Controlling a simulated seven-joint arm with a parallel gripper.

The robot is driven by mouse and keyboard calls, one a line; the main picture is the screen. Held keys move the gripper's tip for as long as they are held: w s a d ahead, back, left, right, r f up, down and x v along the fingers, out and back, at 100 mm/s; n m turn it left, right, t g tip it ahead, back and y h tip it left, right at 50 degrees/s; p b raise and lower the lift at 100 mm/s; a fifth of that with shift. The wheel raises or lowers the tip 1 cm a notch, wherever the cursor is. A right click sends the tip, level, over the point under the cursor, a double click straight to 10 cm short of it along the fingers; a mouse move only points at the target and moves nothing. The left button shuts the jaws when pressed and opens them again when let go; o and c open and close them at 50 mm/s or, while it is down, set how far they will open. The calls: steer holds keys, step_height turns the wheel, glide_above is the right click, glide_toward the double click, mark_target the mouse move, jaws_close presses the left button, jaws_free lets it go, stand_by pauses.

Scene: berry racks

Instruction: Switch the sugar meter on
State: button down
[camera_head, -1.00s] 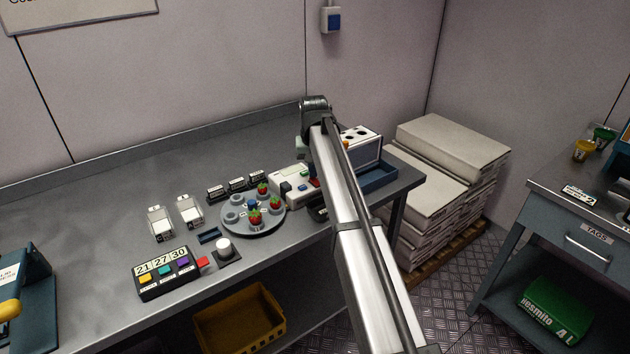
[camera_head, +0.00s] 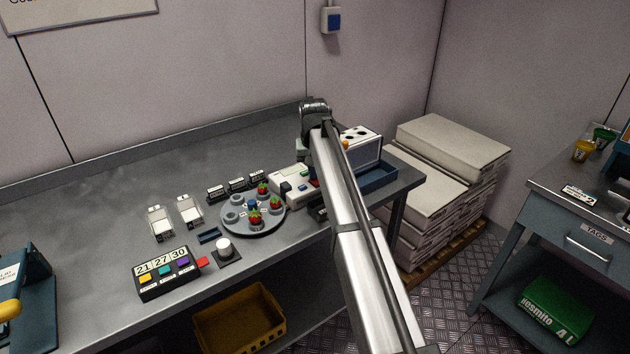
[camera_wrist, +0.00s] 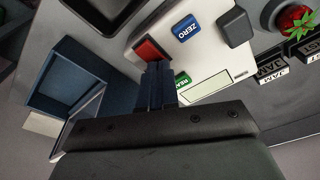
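The sugar meter (camera_head: 287,194) is a white device on the bench, partly hidden behind my arm in the head view. In the wrist view its white top (camera_wrist: 205,62) carries a red switch (camera_wrist: 150,50), a blue ZERO button (camera_wrist: 185,27), a green READ button (camera_wrist: 182,80), a dark block (camera_wrist: 235,25) and a pale, blank display strip (camera_wrist: 207,87). My gripper (camera_wrist: 157,70) has its two dark fingers together with nothing seen between them. The fingertips are at the near edge of the red switch; I cannot tell whether they touch it.
A grey turntable (camera_head: 236,224) with strawberries stands left of the meter. Small JAM-labelled blocks (camera_wrist: 272,72) lie near it. A blue tray (camera_head: 378,178) and a white box with holes (camera_head: 358,147) are to the right.

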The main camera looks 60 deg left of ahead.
steer(key=shift+r, duration=3.4)
